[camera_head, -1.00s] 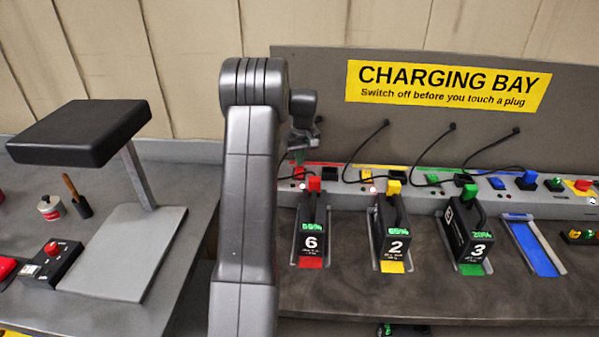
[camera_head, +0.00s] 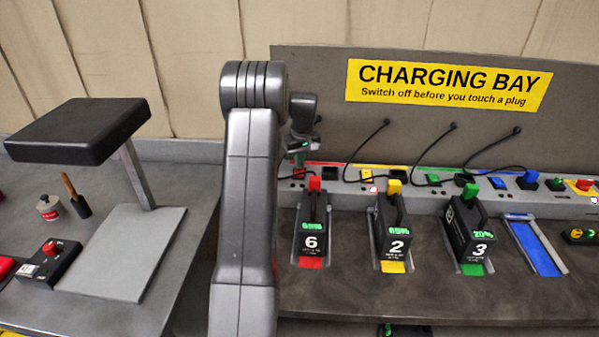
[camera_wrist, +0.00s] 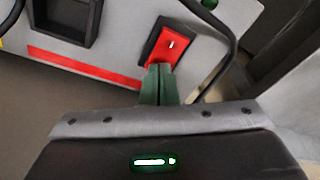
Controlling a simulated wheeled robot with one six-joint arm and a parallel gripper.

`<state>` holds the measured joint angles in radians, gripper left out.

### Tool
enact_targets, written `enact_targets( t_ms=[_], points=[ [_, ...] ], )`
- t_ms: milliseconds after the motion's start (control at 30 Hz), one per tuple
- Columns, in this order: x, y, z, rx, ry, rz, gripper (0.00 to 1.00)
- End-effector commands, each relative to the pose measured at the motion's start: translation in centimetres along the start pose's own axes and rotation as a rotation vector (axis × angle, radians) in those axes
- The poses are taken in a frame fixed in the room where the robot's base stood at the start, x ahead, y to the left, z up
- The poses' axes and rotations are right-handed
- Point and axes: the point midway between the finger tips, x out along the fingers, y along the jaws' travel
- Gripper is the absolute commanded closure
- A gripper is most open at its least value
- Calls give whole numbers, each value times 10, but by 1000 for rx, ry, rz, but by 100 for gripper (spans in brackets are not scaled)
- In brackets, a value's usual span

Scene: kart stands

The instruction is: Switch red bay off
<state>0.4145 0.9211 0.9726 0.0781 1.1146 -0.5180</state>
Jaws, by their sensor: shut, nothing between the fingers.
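The red bay's switch (camera_wrist: 172,48) is a red rocker in a dark frame on the grey rail, with a small white mark. In the head view the red switch (camera_head: 298,173) shows just below my gripper (camera_head: 299,160). In the wrist view my gripper's green fingertips (camera_wrist: 160,72) are together and empty, at the lower edge of the rocker. They seem to touch it, but I cannot tell how hard. The red bay holds battery 6 (camera_head: 312,235), with a red plug (camera_head: 314,184) on top.
Batteries 2 (camera_head: 391,235) and 3 (camera_head: 470,235) stand in the yellow and green bays. The blue bay (camera_head: 535,247) is empty. Black cables arch over the rail. A dark cable (camera_wrist: 232,50) runs close to the right of the switch.

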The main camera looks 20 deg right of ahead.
Motion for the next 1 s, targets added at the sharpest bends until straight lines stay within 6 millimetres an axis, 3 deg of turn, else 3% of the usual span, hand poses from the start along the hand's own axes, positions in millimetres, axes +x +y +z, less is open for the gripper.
enact_targets(
  t_ms=[267, 1000],
  points=[
    [-8, 0, -1, 0, -2, -1, 100],
    [-67, 0, -10, 0, 0, 0, 100]
  ],
)
